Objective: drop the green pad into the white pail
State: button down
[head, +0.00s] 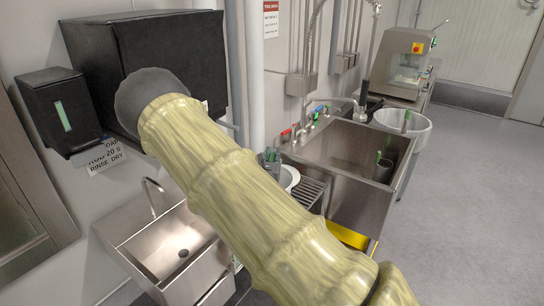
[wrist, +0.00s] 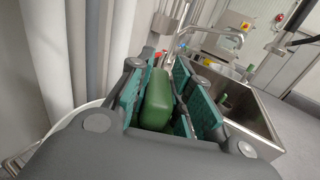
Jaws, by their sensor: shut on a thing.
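The green pad (wrist: 156,100) sits between the teal-lined fingers of my gripper (wrist: 165,95) in the wrist view. My gripper is shut on it. In the head view only a small dark part of the gripper (head: 270,157) shows past my arm, beside the left end of the sink, and the pad cannot be made out there. The white pail (head: 418,140) appears to be the round white container beyond the sink's right end, well apart from my gripper. A small green piece shows at its mouth.
A steel sink (head: 342,178) with taps lies between my gripper and the pail, with a dark container (head: 384,172) inside. A white round dish (head: 289,178) is near the gripper. A steel machine (head: 402,62) stands behind the pail. Open floor (head: 475,210) is at right.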

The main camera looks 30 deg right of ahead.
jog(key=c, duration=1.2)
grip_release()
jog(key=shift+a, duration=0.1)
jog(key=v, duration=1.2)
